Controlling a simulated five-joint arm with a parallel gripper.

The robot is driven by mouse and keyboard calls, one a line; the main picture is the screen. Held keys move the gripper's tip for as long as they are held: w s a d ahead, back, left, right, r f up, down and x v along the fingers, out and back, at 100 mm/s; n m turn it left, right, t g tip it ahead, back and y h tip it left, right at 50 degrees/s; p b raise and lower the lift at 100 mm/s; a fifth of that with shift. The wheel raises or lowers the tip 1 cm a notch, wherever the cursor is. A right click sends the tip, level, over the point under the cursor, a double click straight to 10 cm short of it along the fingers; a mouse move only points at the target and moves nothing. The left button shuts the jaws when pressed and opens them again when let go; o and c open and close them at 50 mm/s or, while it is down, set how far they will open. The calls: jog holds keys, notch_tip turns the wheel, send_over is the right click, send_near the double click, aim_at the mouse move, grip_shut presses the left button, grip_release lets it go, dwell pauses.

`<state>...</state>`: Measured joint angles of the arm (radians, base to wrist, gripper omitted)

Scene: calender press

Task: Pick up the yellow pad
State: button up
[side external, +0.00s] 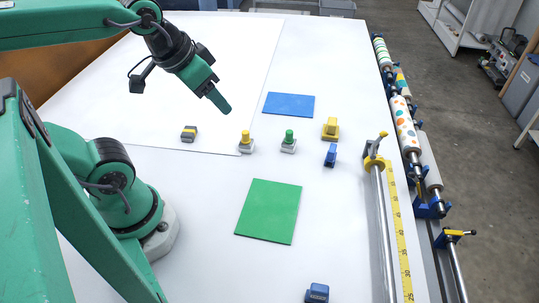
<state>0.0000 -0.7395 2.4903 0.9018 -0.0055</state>
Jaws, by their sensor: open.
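A yellow block-like piece (330,129) stands on the white table, right of the blue mat's lower corner; it is the most wholly yellow loose object, and I cannot tell surely that it is the pad. A small grey piece with a yellow band (189,133) lies at the left, and a yellow-topped knob on a grey base (246,142) stands in the middle. My gripper (222,105) is in the air, pointing down and right, above and left of the yellow-topped knob in the picture. It is open and holds nothing visible; its fingers overlap from this side.
A green-topped knob (289,141) and a small blue piece (330,155) stand near the yellow piece. A blue mat (288,105) and a green mat (269,211) lie flat. A metal rail (381,225) and patterned rollers (405,125) line the right side. Another blue piece (317,293) sits at the front.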

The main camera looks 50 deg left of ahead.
jog(key=w+r+n+g, duration=0.2)
jog(key=w+r, duration=0.1)
jog(key=w, duration=0.7)
jog(key=n+g, duration=0.4)
jog(key=n, duration=0.2)
send_over(332, 121)
notch_tip(332, 121, down, 18)
jog(key=shift+f, duration=0.1)
jog(key=shift+w+f, duration=0.15)
jog(key=shift+f, duration=3.9)
jog(key=c, duration=0.6)
